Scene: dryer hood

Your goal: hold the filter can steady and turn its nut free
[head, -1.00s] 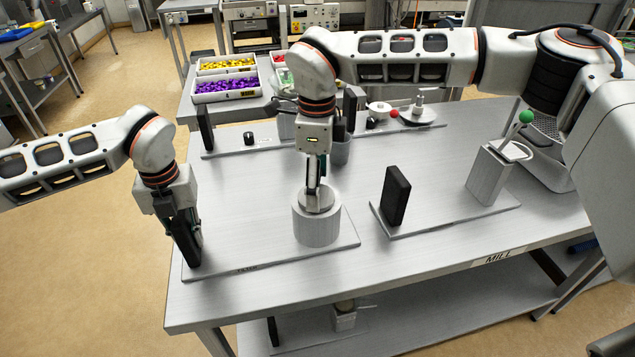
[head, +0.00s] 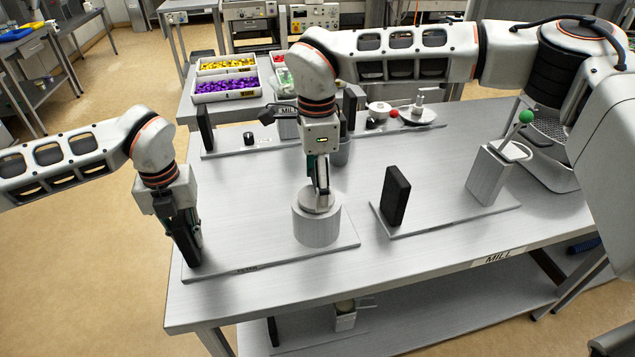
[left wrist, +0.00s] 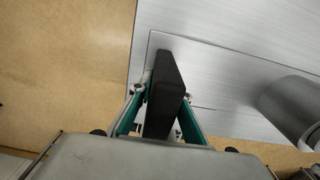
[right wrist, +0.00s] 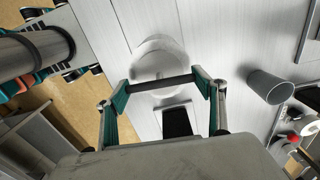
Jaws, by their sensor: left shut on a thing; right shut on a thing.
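The filter can (head: 316,228) is a grey cylinder standing upright on a flat plate (head: 270,255) at the table's left front. A black upright block (head: 188,250) stands at the plate's left end. My left gripper (head: 186,232) is shut on this block, which shows between its fingers in the left wrist view (left wrist: 165,95); the can (left wrist: 292,108) is to the right. My right gripper (head: 321,203) points down over the can, shut on the nut. In the right wrist view a dark bar of the nut (right wrist: 160,86) spans between the fingertips. The fingers partly hide the nut in the head view.
A second plate with a black block (head: 395,196) and a grey post (head: 487,175) with a green ball stands to the right. Behind are a grey cup (head: 341,152) and another fixture plate. Bins of yellow and purple parts (head: 226,85) lie farther back.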

